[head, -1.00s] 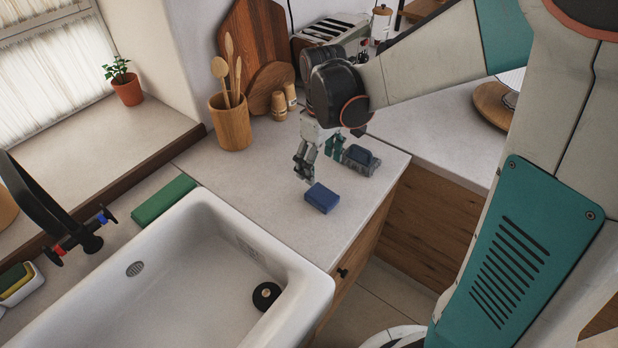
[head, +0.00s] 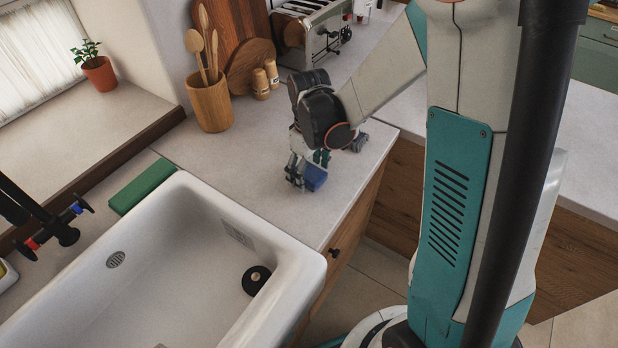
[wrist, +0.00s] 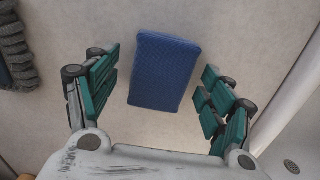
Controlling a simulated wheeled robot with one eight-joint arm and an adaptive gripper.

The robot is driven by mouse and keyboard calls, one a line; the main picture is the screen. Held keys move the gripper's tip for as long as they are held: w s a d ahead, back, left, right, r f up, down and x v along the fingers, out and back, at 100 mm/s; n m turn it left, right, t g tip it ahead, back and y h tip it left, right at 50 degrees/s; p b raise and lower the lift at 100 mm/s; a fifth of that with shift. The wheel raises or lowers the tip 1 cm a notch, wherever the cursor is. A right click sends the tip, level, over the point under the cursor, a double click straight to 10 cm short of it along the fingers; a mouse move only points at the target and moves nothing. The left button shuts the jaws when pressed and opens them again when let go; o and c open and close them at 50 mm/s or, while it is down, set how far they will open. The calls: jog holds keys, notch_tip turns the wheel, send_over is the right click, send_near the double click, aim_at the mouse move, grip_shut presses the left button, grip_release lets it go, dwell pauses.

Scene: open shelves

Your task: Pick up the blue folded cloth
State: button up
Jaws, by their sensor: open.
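The blue folded cloth (head: 315,178) lies on the pale countertop near the sink's back right corner, partly hidden by my gripper in the head view. My gripper (head: 304,182) is low over the counter at the cloth. In the wrist view the cloth (wrist: 163,72) is a flat blue block, slightly tilted, between and a little beyond the open fingers of my gripper (wrist: 160,98). Bare counter shows on both sides of the cloth, so the fingers do not appear to touch it.
The white sink (head: 180,262) is at the front left, with a green folded cloth (head: 143,186) by its rim. A wooden utensil pot (head: 210,103) and toaster (head: 312,32) stand behind. A grey knitted item (wrist: 14,50) lies left in the wrist view. The counter edge is close at right.

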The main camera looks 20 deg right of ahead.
aim_at(309, 171)
jog(key=c, duration=1.1)
jog(key=shift+r, duration=0.1)
notch_tip(309, 171, up, 20)
jog(key=p, duration=0.6)
